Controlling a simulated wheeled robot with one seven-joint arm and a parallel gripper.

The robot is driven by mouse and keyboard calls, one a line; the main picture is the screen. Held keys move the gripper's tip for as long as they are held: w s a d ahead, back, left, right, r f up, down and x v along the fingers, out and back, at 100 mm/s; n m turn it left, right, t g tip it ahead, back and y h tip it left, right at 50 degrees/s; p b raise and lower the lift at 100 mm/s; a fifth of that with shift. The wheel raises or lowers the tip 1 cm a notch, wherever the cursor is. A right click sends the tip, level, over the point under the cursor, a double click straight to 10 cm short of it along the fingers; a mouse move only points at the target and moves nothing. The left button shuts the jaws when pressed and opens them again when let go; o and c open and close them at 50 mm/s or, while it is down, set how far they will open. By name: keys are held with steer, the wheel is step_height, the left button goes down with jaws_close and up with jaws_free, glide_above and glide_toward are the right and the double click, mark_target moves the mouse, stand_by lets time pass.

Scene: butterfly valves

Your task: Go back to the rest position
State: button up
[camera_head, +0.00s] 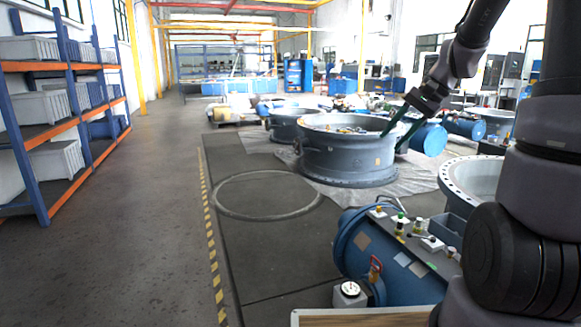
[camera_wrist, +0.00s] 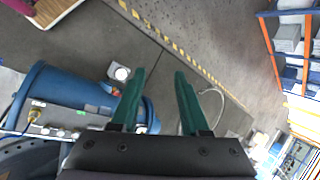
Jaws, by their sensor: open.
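My gripper (camera_head: 393,140) hangs at the end of my raised arm at the upper right of the head view. Its two green fingers point down and to the left, in front of a large grey valve ring (camera_head: 345,160). In the wrist view my gripper (camera_wrist: 160,73) has its fingers apart, with only floor between the tips. It holds nothing. A blue valve cylinder (camera_head: 362,240) lies at the lower right, with a grey plate of small fittings on top; it also shows at the left of the wrist view (camera_wrist: 62,88).
A small box with a round gauge (camera_head: 349,292) stands beside the blue cylinder. A flat ring (camera_head: 225,207) lies on the dark mat. Shelves with grey bins (camera_head: 62,100) line the left wall. The aisle between the shelves and the striped line (camera_head: 212,245) is clear.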

steer(key=s+a+r+n+t+h, duration=0.1)
steer(key=s+r, duration=0.3)
steer(key=s, duration=0.5)
steer(key=s+a+r+n+t+h, duration=0.1)
steer(key=s+r+n+t+h, duration=0.1)
steer(key=s, duration=0.7)
steer(key=shift+r+n+t+h, duration=0.5)
steer(key=shift+r+t, duration=0.6)
steer(key=shift+r, duration=0.65)
steer(key=shift+a, duration=0.1)
